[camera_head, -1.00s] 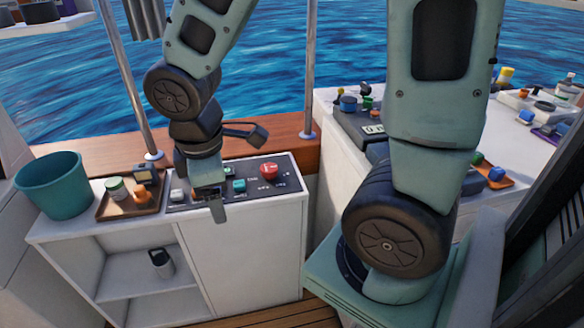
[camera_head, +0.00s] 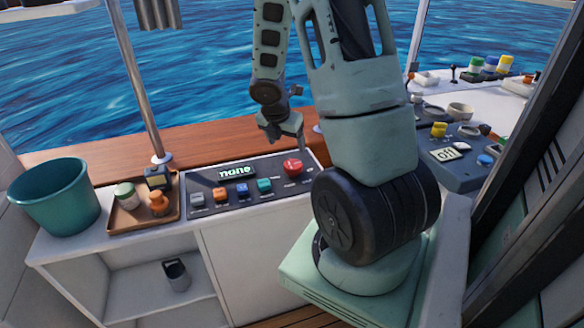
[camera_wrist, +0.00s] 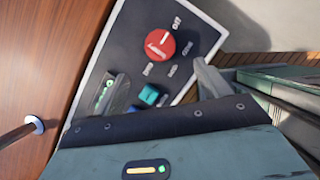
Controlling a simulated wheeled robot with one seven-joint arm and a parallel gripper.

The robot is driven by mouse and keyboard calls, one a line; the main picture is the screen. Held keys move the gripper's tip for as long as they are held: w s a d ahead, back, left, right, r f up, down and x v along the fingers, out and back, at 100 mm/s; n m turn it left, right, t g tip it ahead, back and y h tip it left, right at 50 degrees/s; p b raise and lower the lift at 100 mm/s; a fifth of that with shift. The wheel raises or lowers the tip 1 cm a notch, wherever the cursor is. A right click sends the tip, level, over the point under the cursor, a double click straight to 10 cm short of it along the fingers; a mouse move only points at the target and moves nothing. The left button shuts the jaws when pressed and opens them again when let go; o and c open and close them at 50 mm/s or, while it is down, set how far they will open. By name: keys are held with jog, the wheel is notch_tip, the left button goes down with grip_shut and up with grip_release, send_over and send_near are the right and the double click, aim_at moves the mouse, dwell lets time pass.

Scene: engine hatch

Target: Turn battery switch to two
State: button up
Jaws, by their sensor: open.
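The battery switch is a red round knob (camera_head: 292,167) at the right end of the dark panel (camera_head: 218,205) on the white cabinet. In the wrist view the red knob (camera_wrist: 160,44) has a white mark and small labels around it; "off" is near its upper right. The other labels are blurred. My gripper (camera_head: 287,140) is open and empty, above and just behind the knob in the head view. In the wrist view its fingers (camera_wrist: 160,88) show below the knob, apart from it.
Grey, orange, blue and teal controls (camera_head: 264,185) line the panel left of the knob. A tray (camera_head: 122,222) with small items and a teal bucket (camera_head: 56,195) stand further left. A metal post (camera_head: 140,80) rises behind. Another console (camera_head: 458,165) reads "off" at right.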

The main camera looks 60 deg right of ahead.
aim_at(293, 164)
jog(key=b+x, duration=0.4)
jog(key=x, duration=0.7)
jog(key=shift+f+b, duration=0.1)
jog(key=shift+b, duration=0.3)
jog(key=shift+c, duration=0.2)
jog(key=c, duration=0.9)
